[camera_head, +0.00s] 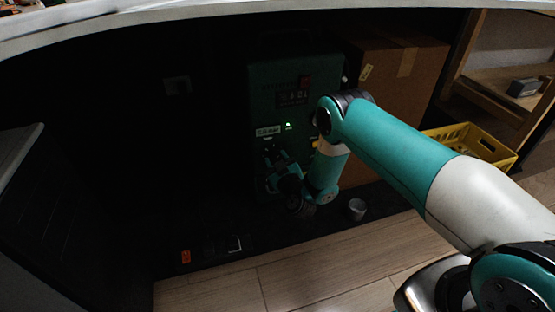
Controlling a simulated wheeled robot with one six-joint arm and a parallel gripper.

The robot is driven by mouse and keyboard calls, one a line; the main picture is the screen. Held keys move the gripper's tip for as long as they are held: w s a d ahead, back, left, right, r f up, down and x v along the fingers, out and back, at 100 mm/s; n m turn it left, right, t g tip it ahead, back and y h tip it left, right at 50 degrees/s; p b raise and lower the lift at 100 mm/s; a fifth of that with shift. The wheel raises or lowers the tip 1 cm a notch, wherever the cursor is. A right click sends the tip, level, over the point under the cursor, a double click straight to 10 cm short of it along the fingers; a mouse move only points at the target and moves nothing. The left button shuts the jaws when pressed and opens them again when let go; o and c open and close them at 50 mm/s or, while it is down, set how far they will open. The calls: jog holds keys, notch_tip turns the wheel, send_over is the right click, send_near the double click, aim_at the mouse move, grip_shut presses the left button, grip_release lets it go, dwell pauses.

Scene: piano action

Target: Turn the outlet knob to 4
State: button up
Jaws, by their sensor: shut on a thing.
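A dark green machine (268,88) stands in the shadow under a table top. Its front has a red part (304,81), a small lit label (268,131) and a green light (288,126). My gripper (270,160) is at the lower front of this machine, below the lit label. It is shut on what seems to be the outlet knob, which the jaws and the dark hide. I cannot read the knob's setting or its scale.
A cardboard box (400,75) stands right of the machine, and a yellow crate (470,143) farther right. A small grey cylinder (356,209) and an orange item (185,257) are on the dark floor. The table edge (200,10) hangs above. The front wooden floor is clear.

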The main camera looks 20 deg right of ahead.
jog(key=shift+m, duration=0.7)
jog(key=o, duration=0.9)
jog(key=shift+o, duration=0.2)
jog(key=shift+s+r+p, duration=0.1)
jog(key=shift+s+p, duration=0.55)
jog(key=shift+p, duration=0.25)
jog(key=s+f+p, duration=0.1)
jog(key=s+p, duration=1.4)
jog(key=s, duration=0.1)
jog(key=shift+d+p, duration=0.3)
jog(key=shift+d, duration=0.15)
